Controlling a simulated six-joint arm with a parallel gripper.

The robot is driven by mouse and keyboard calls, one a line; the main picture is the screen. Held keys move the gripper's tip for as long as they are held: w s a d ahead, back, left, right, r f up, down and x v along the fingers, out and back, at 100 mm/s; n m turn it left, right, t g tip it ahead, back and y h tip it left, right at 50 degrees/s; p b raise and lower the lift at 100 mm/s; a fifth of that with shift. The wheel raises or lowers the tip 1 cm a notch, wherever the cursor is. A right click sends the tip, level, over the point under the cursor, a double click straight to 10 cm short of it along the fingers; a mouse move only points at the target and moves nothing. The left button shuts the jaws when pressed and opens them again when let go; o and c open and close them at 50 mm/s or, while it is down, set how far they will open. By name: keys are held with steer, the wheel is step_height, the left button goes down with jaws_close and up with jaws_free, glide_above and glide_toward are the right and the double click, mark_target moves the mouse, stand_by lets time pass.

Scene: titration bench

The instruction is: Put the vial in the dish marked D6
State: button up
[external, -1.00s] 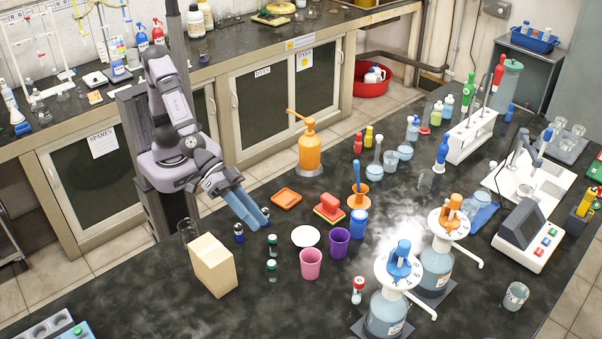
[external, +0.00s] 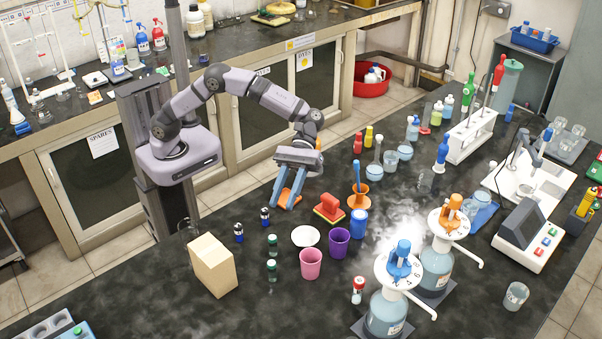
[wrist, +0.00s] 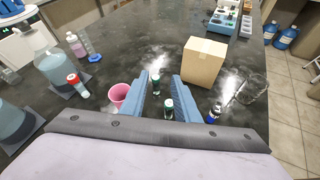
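Several small capped vials stand on the dark bench: two blue-capped vials (external: 239,233) (external: 265,217), two green-capped vials (external: 272,245) (external: 271,271) and a red-capped vial (external: 358,291). I cannot tell which one is meant. No D6 mark is readable; a white round dish (external: 305,236) lies by the cups, and an orange square dish (external: 288,199) is partly hidden behind my fingers. My gripper (external: 284,206) is open and empty, above the orange dish. In the wrist view, the green-capped vials (wrist: 156,84) (wrist: 168,108) show between my blue fingers (wrist: 157,76), on the bench.
A cardboard box (external: 212,265) stands left of the vials. Pink (external: 311,264) and purple (external: 339,243) cups stand to the right.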

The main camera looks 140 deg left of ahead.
steer(key=s+a+n+g+h, duration=0.1)
steer(key=s+a, duration=0.1)
steer(key=s, duration=0.1)
glide_toward(271, 246)
steer(key=shift+w+d+r, duration=0.1)
steer(key=shift+d+r, duration=0.05)
steer(key=shift+d, duration=0.15)
steer(key=shift+p+x, duration=1.25)
steer(key=shift+x, duration=2.15)
steer(key=shift+d, duration=0.1)
steer(key=shift+w+d+p, duration=0.15)
steer(key=shift+d+p, duration=0.1)
steer(key=shift+p, duration=0.05)
steer(key=shift+f+p+x, duration=0.15)
steer(key=shift+p+x, duration=0.35)
steer(key=shift+x, duration=0.6)
steer(key=shift+f+p+x, duration=0.15)
steer(key=shift+p+x, duration=0.35)
steer(key=shift+x, duration=0.65)
steer(key=shift+a, duration=0.1)
jaws_close()
